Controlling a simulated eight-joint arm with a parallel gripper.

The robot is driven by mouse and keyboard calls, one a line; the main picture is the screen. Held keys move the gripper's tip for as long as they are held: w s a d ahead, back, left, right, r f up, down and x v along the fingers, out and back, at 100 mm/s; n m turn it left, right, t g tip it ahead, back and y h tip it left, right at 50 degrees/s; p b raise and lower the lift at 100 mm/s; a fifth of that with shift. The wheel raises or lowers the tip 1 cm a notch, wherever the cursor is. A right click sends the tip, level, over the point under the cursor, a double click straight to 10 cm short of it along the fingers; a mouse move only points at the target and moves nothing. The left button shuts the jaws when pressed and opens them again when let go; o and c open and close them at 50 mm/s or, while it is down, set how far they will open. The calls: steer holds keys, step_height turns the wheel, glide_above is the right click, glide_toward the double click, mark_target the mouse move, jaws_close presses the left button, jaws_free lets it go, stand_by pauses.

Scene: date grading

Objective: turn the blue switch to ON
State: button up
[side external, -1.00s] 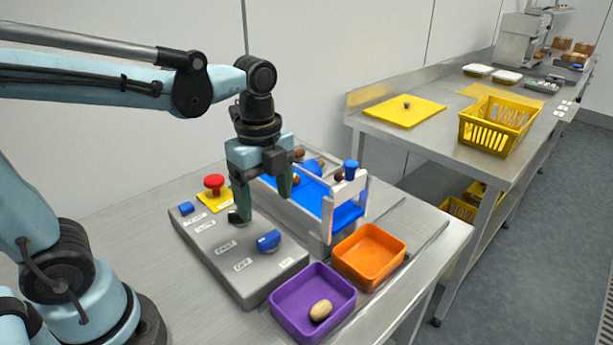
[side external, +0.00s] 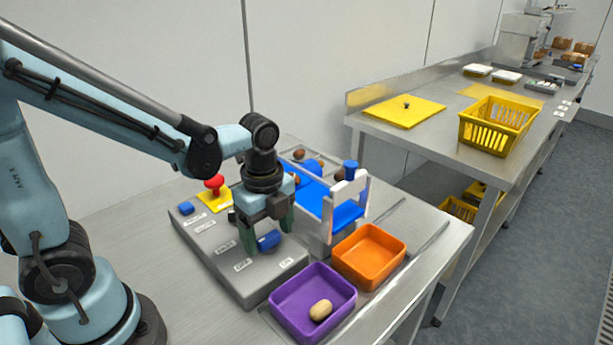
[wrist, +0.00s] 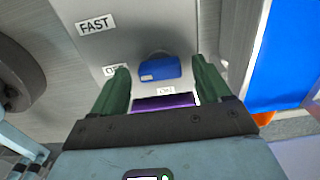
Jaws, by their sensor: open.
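The blue switch (side external: 270,240) is a blue knob on the sloped grey control panel (side external: 221,277), between the OFF and ON labels. In the wrist view the blue switch (wrist: 160,68) shows ahead of and between my fingers, with the OFF label (wrist: 115,69) left of it and the ON label (wrist: 166,90) below it. Which label the knob points to I cannot tell. My gripper (side external: 267,246) is open, its green fingers on either side of the knob in the side view. In the wrist view my gripper (wrist: 165,88) appears empty; whether the fingers touch the knob I cannot tell.
A red button (side external: 214,184) on a yellow plate and a small blue button (side external: 186,208) sit on the panel's far part. The blue conveyor (side external: 347,213) with its white frame stands close right. A purple tray (side external: 283,311) and an orange tray (side external: 368,278) lie in front.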

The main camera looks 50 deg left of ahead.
steer(key=c, duration=1)
steer(key=shift+c, duration=0.2)
